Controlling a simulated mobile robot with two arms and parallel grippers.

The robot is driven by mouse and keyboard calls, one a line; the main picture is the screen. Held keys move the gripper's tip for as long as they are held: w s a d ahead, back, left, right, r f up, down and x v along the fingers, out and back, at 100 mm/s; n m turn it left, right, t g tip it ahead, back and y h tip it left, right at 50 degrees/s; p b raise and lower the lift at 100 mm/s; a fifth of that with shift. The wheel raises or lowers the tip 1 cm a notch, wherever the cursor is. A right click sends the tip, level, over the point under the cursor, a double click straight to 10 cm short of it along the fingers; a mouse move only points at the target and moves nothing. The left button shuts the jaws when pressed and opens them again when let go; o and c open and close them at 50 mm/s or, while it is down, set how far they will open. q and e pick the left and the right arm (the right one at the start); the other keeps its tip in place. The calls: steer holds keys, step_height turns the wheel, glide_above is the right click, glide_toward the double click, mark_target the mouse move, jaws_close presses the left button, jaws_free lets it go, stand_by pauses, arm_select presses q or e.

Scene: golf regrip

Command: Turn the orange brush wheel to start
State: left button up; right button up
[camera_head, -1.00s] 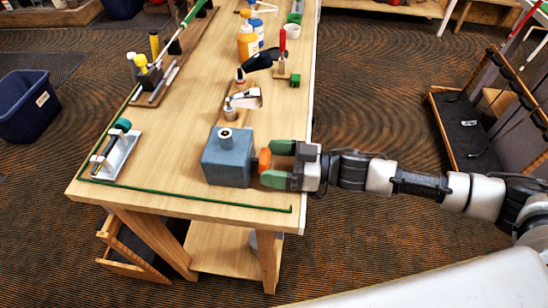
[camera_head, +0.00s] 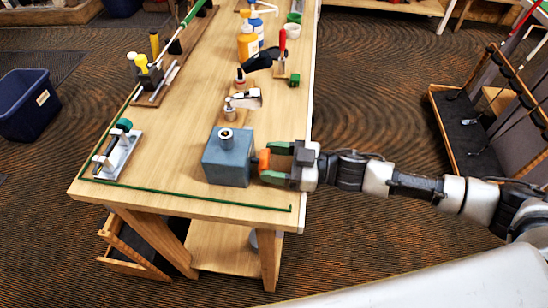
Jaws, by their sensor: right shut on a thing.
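The orange brush wheel (camera_head: 264,161) sits on the right side of a blue-grey box (camera_head: 227,160) near the front of the wooden bench. My right gripper (camera_head: 272,163) reaches in from the right and is shut on the wheel, with one green-padded finger behind it and one in front. The fingers hide part of the wheel. The box stands upright and has a round metal fitting on top. My left gripper is not in view.
A silver clamp-like device (camera_head: 117,153) stands at the bench's left. A green strip (camera_head: 190,197) runs along the bench's front and left edges. Bottles, including an orange one (camera_head: 247,42), and tools stand farther back. A dark blue bin (camera_head: 28,105) is on the floor at left.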

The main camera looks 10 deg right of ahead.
steer(key=shift+n, duration=0.5)
steer(key=o, duration=0.9)
steer(key=b+v, duration=0.2)
steer(key=v, duration=0.8)
steer(key=shift+s+d, duration=0.2)
steer(key=shift+d, duration=0.15)
